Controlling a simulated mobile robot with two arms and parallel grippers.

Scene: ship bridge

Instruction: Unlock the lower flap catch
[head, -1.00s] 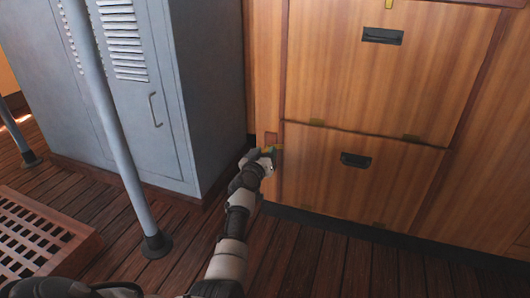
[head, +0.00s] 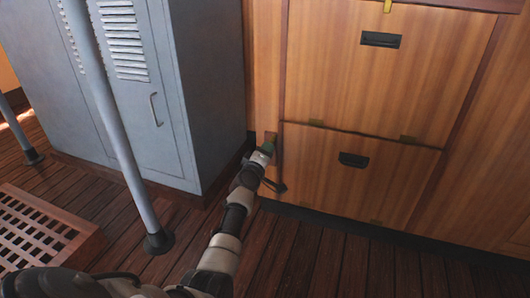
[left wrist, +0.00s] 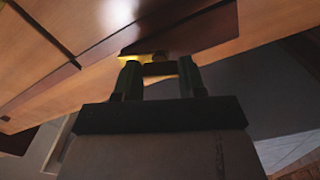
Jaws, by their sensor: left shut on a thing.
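The lower flap (head: 330,185) is a wooden panel with a dark recessed handle, and it sits closed in the cabinet front. My left gripper (head: 269,146) is at the flap's upper left edge, on the reddish-brown block beside it. In the left wrist view, my left gripper (left wrist: 158,72) has its dark green fingers on either side of a small brown and brass piece, the lower flap catch (left wrist: 143,57). The gripper is shut on it. The fingers hide most of the catch in the head view, so its exact angle cannot be told. My right gripper is out of view.
The upper flap (head: 370,75) is above, with a brass catch (head: 388,6) at its top. A grey locker (head: 150,100) and a grey pole (head: 115,130) stand on the left. A wooden grating (head: 45,232) lies on the plank floor.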

